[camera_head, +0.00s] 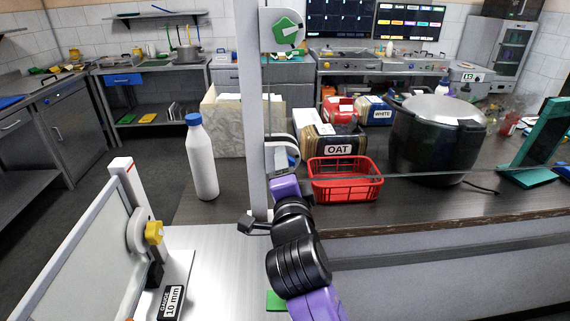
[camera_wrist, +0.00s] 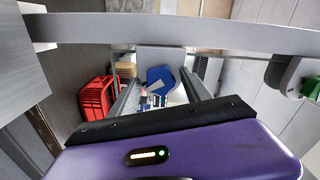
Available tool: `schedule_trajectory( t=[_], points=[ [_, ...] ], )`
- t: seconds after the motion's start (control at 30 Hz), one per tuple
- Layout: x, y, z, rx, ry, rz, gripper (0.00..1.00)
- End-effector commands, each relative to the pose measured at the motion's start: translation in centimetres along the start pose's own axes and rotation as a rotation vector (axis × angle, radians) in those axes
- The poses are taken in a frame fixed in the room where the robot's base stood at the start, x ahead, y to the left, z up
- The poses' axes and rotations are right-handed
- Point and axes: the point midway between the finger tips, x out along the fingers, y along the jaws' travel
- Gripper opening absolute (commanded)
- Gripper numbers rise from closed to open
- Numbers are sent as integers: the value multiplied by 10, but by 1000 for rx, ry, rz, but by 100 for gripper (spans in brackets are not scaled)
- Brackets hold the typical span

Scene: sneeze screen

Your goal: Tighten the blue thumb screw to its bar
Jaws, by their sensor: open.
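The blue thumb screw (camera_wrist: 160,77) shows in the wrist view on a pale bracket (camera_wrist: 160,58), with a light wedge-shaped mark on its face. The bracket joins the grey bar (camera_wrist: 190,36) crossing that view. In the head view this bar (camera_head: 250,110) is an upright post, and a little of the blue screw (camera_head: 292,161) shows on its lower bracket. My gripper (camera_wrist: 160,86) is open, its fingers to either side of the screw in the wrist view; I cannot tell whether they touch it. In the head view my gripper (camera_head: 288,172) is at the lower bracket, partly hidden.
A green knob (camera_head: 283,31) sits higher on the post and a yellow knob (camera_head: 153,232) on the white post at left. A white bottle (camera_head: 201,165), red basket (camera_head: 345,188), OAT box (camera_head: 336,147) and black pot (camera_head: 430,140) stand on the counter near my arm.

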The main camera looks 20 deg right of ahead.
Motion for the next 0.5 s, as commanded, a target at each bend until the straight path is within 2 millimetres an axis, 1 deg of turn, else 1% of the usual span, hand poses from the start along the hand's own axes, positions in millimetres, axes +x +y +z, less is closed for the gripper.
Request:
schedule_trajectory(
  t=[0.5],
  points=[
    [-37, 2, 1, -1, -1, -1, 56]
  ],
)
